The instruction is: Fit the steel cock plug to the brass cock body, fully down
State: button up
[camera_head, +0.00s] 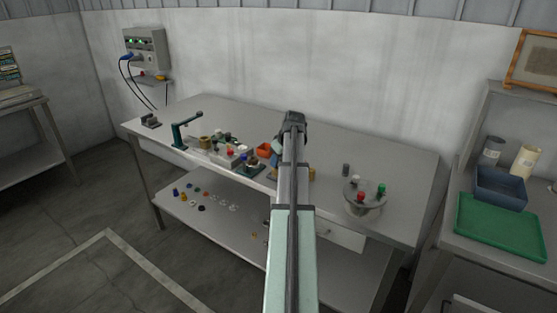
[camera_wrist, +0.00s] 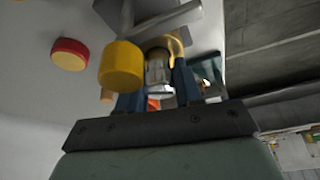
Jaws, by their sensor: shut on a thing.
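In the wrist view my gripper (camera_wrist: 158,84) has its two dark blue fingers closed on the steel cock plug (camera_wrist: 157,68), a silvery round piece with a pale flange near the fingers. A brass-coloured part (camera_wrist: 176,46), which looks like the cock body, shows just beyond the plug. The plug overlaps it, so I cannot tell whether they touch or how deep the plug sits. In the head view my arm hides the gripper and the plug; a small brass-coloured patch (camera_head: 311,174) shows just right of the arm.
A yellow cylinder (camera_wrist: 120,65) stands close beside my left finger in the wrist view, with a red-and-yellow disc (camera_wrist: 69,54) farther left.

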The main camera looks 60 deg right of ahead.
jog(key=shift+f, duration=0.15)
jog(key=o, duration=1.1)
jog(key=shift+c, duration=0.2)
jog(key=shift+o, duration=0.5)
jog(key=shift+d, duration=0.1)
jog(key=shift+c, duration=0.3)
jog(key=o, duration=0.4)
jog(key=shift+o, duration=0.2)
jog(key=shift+r, duration=4)
